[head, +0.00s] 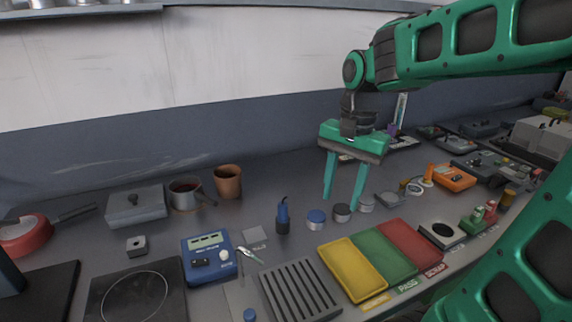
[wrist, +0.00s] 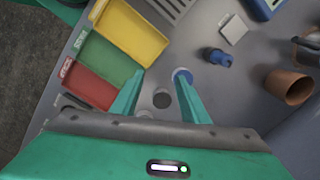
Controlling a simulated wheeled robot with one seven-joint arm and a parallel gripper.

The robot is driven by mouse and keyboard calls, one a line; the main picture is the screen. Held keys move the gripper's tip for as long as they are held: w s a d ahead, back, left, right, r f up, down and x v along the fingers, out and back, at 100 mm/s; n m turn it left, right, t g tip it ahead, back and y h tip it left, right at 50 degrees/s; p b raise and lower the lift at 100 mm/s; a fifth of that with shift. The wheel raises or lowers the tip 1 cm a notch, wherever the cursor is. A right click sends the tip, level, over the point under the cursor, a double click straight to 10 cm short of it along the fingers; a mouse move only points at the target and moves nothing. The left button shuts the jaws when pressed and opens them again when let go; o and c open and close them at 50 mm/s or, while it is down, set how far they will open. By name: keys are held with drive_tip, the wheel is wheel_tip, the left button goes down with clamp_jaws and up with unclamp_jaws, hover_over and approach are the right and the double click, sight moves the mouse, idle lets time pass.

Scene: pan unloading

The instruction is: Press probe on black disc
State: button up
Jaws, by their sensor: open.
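My gripper (head: 342,203) is open and empty, pointing down above the small round discs; it also shows in the wrist view (wrist: 158,78). A dark-topped disc (head: 341,212), which looks like the black disc, lies just below the fingers. In the wrist view the dark disc (wrist: 161,98) shows between the two fingers. A blue upright tool with a thin black tip (head: 283,214), which looks like the probe, stands left of the discs, apart from my gripper. It also shows in the wrist view (wrist: 217,57).
A blue-topped disc (head: 316,219) and a grey disc (head: 366,204) flank the dark one. Yellow (head: 344,255), green (head: 390,254) and red (head: 415,238) trays lie in front. A blue meter (head: 209,257), a slotted grey block (head: 299,290) and a brown pot (head: 228,181) stand left.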

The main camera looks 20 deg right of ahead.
sight(283, 203)
drive_tip(key=w+a+r+m, duration=0.1)
drive_tip(key=w+a, duration=0.2)
drive_tip(key=w+a+r+m, duration=0.1)
drive_tip(key=w+a, duration=0.2)
drive_tip(key=w+a+r+m, duration=0.1)
drive_tip(key=w+a+m, duration=0.1)
drive_tip(key=w+a, duration=0.1)
drive_tip(key=shift+a+g+y, duration=0.2)
drive_tip(key=shift+g+y, duration=0.1)
drive_tip(key=f, duration=0.6)
drive_tip(key=a+f, duration=0.1)
drive_tip(key=f, duration=0.2)
drive_tip(key=shift+s+f, duration=0.15)
drive_tip(key=shift+f, duration=0.2)
drive_tip(key=shift+c, duration=0.2)
clamp_jaws()
